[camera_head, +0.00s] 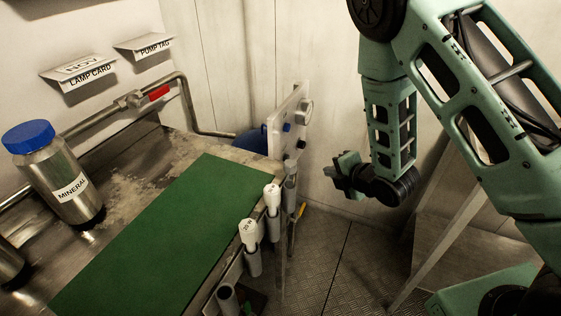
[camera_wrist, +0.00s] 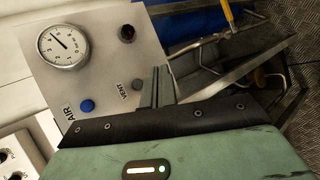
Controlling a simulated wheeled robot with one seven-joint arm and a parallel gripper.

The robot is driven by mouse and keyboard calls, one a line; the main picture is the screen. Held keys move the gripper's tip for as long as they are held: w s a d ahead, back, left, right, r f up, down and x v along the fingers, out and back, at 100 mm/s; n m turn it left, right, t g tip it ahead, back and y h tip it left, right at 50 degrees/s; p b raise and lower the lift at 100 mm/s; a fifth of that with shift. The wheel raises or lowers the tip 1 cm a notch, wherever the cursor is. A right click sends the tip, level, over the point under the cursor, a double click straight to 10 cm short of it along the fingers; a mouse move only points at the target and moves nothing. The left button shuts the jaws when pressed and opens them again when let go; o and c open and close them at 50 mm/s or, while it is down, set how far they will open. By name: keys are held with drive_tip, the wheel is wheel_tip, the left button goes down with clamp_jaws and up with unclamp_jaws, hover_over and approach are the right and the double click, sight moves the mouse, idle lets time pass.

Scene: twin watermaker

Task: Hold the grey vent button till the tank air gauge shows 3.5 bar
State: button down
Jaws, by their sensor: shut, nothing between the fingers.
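The grey vent button (camera_wrist: 137,85) sits on a pale panel (camera_wrist: 100,70) beside the label VENT. A blue button (camera_wrist: 87,105) marked AIR is at the lower left. My gripper (camera_wrist: 160,78) is shut and empty, its fingers just right of the vent button in the wrist view; I cannot tell whether they touch it. In the head view, the panel (camera_head: 291,118) is nearly edge-on, with my gripper (camera_head: 346,172) to its right.
The floor (camera_head: 325,255) below my gripper looks clear.

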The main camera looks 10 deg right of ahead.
sight(287, 158)
drive_tip(key=shift+w+a, duration=0.1)
drive_tip(key=w+a+p, duration=0.1)
drive_tip(key=w+a, duration=0.4)
drive_tip(key=a, duration=0.2)
idle(0.4)
idle(1.9)
drive_tip(key=shift+w+a, duration=0.25)
drive_tip(key=shift+a, duration=0.05)
drive_tip(key=shift+w+a, duration=0.3)
drive_tip(key=shift+a, duration=0.1)
idle(4.2)
